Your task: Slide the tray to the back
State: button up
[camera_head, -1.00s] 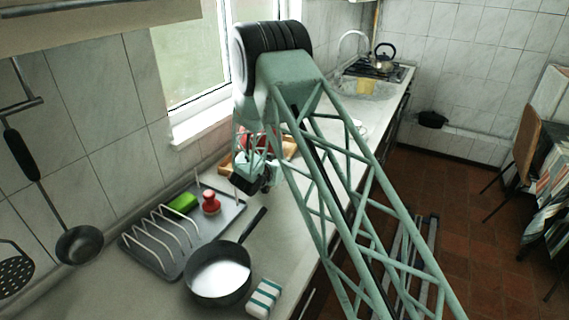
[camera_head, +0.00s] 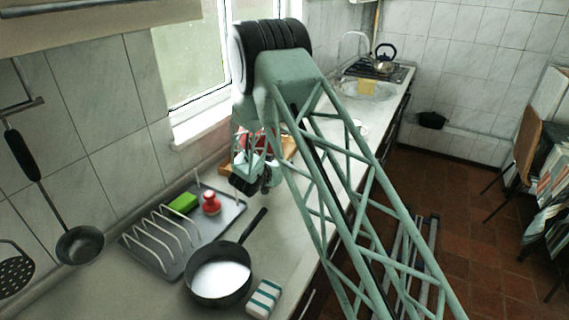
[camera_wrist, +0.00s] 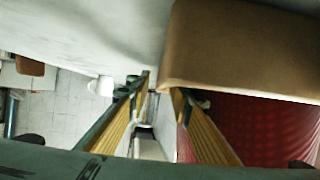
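The wooden tray (camera_head: 289,148) lies on the counter below the window, largely hidden behind my arm and gripper in the head view. Something red (camera_head: 243,143) sits in it. In the wrist view a brown tray wall (camera_wrist: 240,45) fills the upper right, close to the fingers, with a red surface (camera_wrist: 265,125) beside it. My gripper (camera_wrist: 163,84) has its two ridged fingers apart, with a gap and nothing clearly held between them. In the head view my gripper (camera_head: 256,183) hangs at the tray's near side. Whether it touches the tray cannot be told.
A grey dish rack (camera_head: 165,235) holds a green sponge (camera_head: 182,203) and a red item (camera_head: 211,204).

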jog(key=v, duration=1.1)
jog(key=shift+s+a, duration=0.1)
jog(key=shift+s, duration=0.05)
jog(key=shift+r, duration=0.2)
jog(key=shift+r+y, duration=0.3)
jog(key=shift+r, duration=0.6)
notch_tip(320, 180, up, 9)
jog(key=y, duration=0.2)
jog(key=s+d+r+n+g+y, duration=0.15)
jog(key=s+d+r, duration=0.25)
jog(key=s+r, duration=0.5)
jog(key=s+d+r+n+g+y, duration=0.1)
jog(key=s+d+r+g+y, duration=0.2)
jog(key=s+r, duration=0.6)
jog(key=s+d+r+g, duration=0.1)
jog(key=s+d, duration=0.6)
jog(key=s, duration=0.8)
jog(key=s+d+r+n+g+h, duration=0.1)
jog(key=s+d, duration=0.6)
jog(key=s, duration=0.9)
jog(key=s+d+r+g+h, duration=0.1)
jog(key=s+d, duration=0.6)
jog(key=s, duration=0.9)
jog(key=shift+s+r+n+g, duration=0.25)
jog(key=shift+r+n+g, duration=0.1)
jog(key=shift+g, duration=0.2)
jog(key=shift+a, duration=0.1)
